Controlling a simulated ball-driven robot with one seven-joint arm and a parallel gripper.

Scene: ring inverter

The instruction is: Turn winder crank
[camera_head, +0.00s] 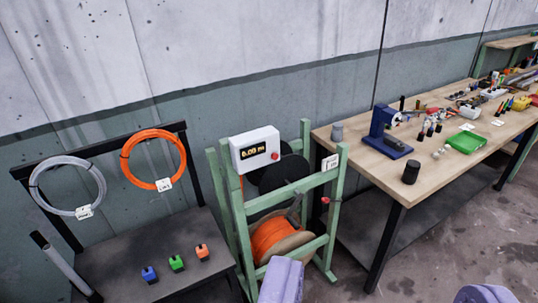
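The winder (244,220) is a green frame standing on the floor against the wall, in the middle of the view. An orange cable spool (278,238) sits low in it and a black disc (280,173) sits above. A white box (255,148) with a lit display and a red button is on its top left. A small red part (325,200) shows on the right post and a grey bar (294,207) above the spool; I cannot tell which is the crank. My gripper (383,286) shows two purple fingers, wide apart and empty, in front of the winder.
A dark table (120,252) at left holds blue, green and orange blocks, with grey and orange cable coils (153,160) hung behind. A wooden workbench (365,178) at right carries a blue vise-like tool (385,134), a black cylinder and a green tray. Floor shows between winder and bench.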

